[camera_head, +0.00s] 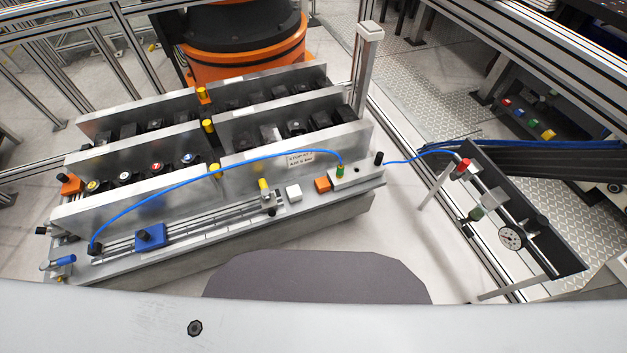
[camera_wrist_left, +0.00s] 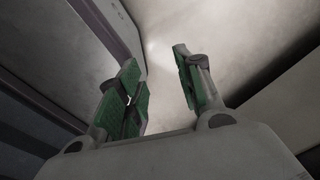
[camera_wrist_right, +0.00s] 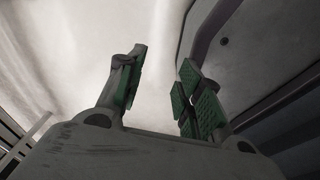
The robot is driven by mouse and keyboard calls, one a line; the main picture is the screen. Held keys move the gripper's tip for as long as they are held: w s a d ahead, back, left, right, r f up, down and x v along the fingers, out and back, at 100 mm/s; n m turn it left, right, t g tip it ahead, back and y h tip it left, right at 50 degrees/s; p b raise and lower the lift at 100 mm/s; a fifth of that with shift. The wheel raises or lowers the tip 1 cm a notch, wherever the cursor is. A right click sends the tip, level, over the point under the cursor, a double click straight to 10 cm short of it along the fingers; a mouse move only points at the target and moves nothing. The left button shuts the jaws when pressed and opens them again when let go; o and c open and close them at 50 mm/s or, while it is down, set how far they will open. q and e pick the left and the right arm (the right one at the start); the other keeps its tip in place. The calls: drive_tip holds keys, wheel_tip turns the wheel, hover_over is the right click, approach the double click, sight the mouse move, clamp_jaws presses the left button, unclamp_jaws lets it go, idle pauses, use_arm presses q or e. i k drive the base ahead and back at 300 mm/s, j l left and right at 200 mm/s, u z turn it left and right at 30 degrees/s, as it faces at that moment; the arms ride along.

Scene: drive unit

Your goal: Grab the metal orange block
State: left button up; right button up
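Two orange blocks show in the head view. A small orange block (camera_head: 322,184) sits on the front right of the metal fixture (camera_head: 190,230), beside a white block (camera_head: 293,192). Another orange block (camera_head: 70,184) is at the fixture's left end, with a dark part on top. I cannot tell from the picture which one is metal. My left gripper (camera_wrist_left: 157,65) is open and empty in the left wrist view, its green pads apart. My right gripper (camera_wrist_right: 163,65) is open and empty in the right wrist view. Neither gripper shows in the head view.
A blue hose (camera_head: 215,166) arches along the fixture's front. A blue block (camera_head: 150,237) sits on its front rail. Upright metal plates (camera_head: 130,210) stand behind. A panel with a gauge (camera_head: 511,237) is at the right. An orange and black machine base (camera_head: 245,65) stands behind.

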sight(323, 185)
drive_tip(key=i+l+u, duration=0.1)
drive_tip(key=l+u, duration=0.3)
drive_tip(key=l, duration=0.3)
drive_tip(key=l+u, duration=0.35)
drive_tip(key=l, duration=0.4)
